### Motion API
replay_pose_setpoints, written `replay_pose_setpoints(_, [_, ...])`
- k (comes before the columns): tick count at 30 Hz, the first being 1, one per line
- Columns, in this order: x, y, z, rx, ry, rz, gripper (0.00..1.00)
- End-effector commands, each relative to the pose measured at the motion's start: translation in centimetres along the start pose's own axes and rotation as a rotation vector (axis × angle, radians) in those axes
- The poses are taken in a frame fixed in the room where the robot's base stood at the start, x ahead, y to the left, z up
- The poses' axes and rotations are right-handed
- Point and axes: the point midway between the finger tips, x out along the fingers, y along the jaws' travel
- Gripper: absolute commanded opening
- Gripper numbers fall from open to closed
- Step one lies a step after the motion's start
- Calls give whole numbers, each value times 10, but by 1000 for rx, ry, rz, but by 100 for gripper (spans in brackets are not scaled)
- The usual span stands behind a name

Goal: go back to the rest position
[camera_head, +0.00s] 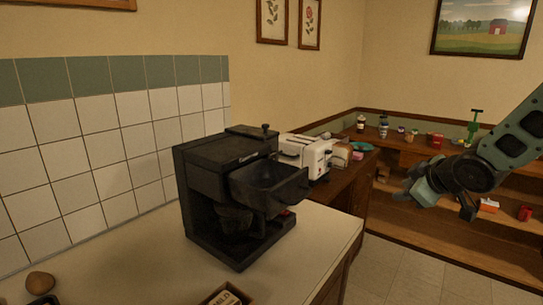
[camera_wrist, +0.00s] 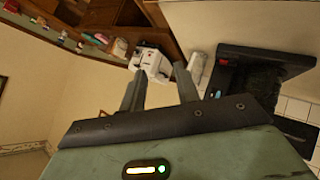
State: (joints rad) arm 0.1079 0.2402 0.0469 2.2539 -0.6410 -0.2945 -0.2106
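My gripper (camera_head: 436,196) hangs in the air at the right of the head view, in front of the wooden shelves and clear of the counter. In the wrist view its two fingers (camera_wrist: 159,74) stand apart with nothing between them, so it is open and empty. The wrist view is tilted, with a white toaster beyond the fingertips. No object is touching the gripper.
A black coffee maker (camera_head: 240,190) stands on the pale counter (camera_head: 318,235). A white toaster (camera_head: 306,152) sits behind it on a wooden surface. Small jars and goods line the back shelf. A brown egg-like object (camera_head: 40,283) lies at the front left.

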Motion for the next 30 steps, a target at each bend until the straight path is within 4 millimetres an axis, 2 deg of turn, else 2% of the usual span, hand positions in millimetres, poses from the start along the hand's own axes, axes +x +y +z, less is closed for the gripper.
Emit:
replay_pose_setpoints(1, [-18, -16, 23, 123, -110, -9, 32])
replay_pose_setpoints(4, [-51, -52, 66, 361, -313, -37, 32])
replay_pose_setpoints(6, [-73, -78, 88, 500, -429, -62, 32])
replay_pose_setpoints(11, [-123, -137, 122, 768, -654, -129, 32])
replay_pose_setpoints(12, [-132, -153, 122, 800, -694, -156, 32])
replay_pose_setpoints(15, [-139, -196, 84, 645, -685, -265, 32])
replay_pose_setpoints(17, [-148, -222, 68, 564, -689, -323, 32])
replay_pose_setpoints(21, [-179, -279, 43, 374, -700, -441, 32])
replay_pose_setpoints(25, [-205, -315, 35, 242, -711, -510, 32])
replay_pose_setpoints(30, [-218, -330, 33, 181, -716, -539, 32])
